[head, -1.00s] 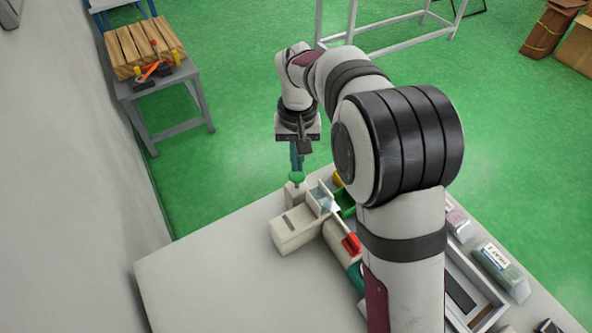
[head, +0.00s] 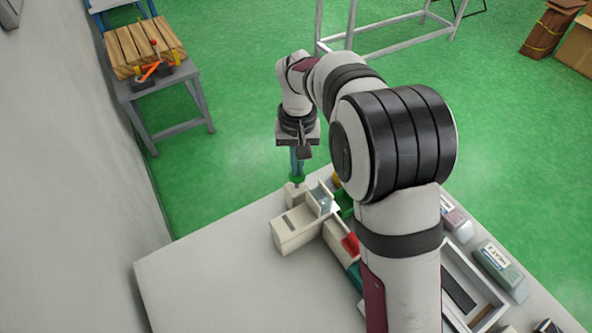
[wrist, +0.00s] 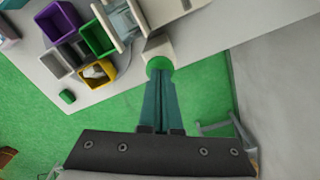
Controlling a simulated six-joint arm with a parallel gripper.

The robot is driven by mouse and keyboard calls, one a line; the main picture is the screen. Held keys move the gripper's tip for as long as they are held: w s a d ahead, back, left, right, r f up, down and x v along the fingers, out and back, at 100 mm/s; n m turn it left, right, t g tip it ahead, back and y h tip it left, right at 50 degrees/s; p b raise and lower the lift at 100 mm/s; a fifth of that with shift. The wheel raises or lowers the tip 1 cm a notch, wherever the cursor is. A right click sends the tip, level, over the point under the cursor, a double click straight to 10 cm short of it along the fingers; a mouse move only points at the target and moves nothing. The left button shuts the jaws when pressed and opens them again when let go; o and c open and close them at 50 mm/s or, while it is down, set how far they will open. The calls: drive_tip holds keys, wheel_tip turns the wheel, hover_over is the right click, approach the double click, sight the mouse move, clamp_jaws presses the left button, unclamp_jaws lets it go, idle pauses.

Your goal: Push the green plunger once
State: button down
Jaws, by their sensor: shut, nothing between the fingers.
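The green plunger (head: 297,179) is a round cap on top of a small beige block (head: 295,193) at the table's far edge. In the wrist view the plunger (wrist: 159,63) shows just beyond the fingertips. My gripper (head: 297,172) is shut and empty, pointing down with its teal fingers over the plunger. In the wrist view the fingertips (wrist: 160,77) overlap the near edge of the cap, and they look to be on it or very close. The exact contact is hidden.
A beige machine body (head: 294,231) adjoins the plunger block, with a red part (head: 350,245) to its right. The wrist view shows purple (wrist: 58,20), green (wrist: 98,39) and yellow (wrist: 97,72) bins. The table's front left is clear.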

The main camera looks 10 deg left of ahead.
drive_tip(key=shift+f, duration=1.4)
drive_tip(key=shift+r, duration=2.05)
wheel_tip(320, 180, up, 5)
